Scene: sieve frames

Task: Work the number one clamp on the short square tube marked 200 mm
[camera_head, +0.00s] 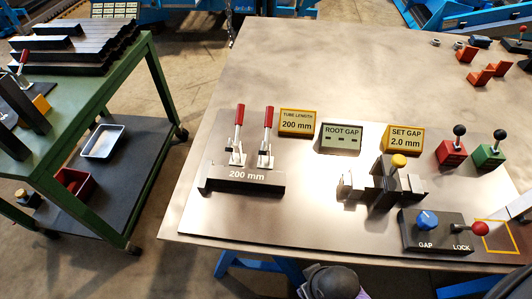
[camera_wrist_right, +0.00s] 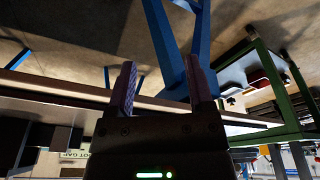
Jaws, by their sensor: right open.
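The short square tube (camera_head: 243,176), dark and marked 200 mm, lies on the light plate at the table's left. Two toggle clamps stand behind it, a left one (camera_head: 238,132) and a right one (camera_head: 267,133), each with an upright red handle. No number is readable on either clamp. My right gripper (camera_wrist_right: 163,85) shows in the right wrist view, open, with nothing between its fingers and away from the clamps. The wrist view is tilted and shows the table edge and blue legs beyond the fingers. My left gripper is not in view.
Behind and right of the tube stand the tube length sign (camera_head: 297,123), root gap sign (camera_head: 341,138) and set gap sign (camera_head: 404,137). A fixture with a yellow knob (camera_head: 398,161) and the gap/lock box (camera_head: 436,232) are right. A green cart (camera_head: 140,75) stands left, across a gap.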

